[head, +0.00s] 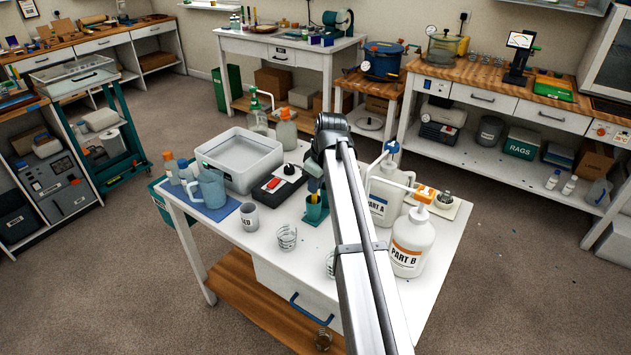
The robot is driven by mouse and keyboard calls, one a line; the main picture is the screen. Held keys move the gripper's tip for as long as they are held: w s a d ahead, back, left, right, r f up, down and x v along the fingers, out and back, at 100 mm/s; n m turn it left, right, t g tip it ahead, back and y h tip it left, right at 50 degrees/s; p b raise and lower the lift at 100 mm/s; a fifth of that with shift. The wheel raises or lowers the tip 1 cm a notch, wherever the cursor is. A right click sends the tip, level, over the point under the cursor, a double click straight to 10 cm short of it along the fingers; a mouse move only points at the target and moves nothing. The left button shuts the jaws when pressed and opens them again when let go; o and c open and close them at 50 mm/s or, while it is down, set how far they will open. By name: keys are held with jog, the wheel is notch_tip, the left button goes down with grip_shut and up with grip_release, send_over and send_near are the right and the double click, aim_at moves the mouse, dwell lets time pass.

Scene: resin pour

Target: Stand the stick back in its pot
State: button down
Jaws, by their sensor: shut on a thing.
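The pot is a small teal cup (317,213) on a teal base, near the middle of the white table in the head view. My gripper (314,186) is just above the pot's mouth, partly hidden behind my arm. It is shut on the stick (313,198), of which only a small yellowish part shows at the pot's mouth. I cannot tell whether the stick's lower end is inside the pot or just above it.
Beside the pot are a black-and-red scale (280,184), a clear cup (287,238), a labelled mug (249,218) and a grey tub (240,163). PART A (384,198) and PART B (410,245) jugs with pumps stand right.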

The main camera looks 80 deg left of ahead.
jog(key=c, duration=1.1)
grip_release()
jog(key=shift+r, duration=0.1)
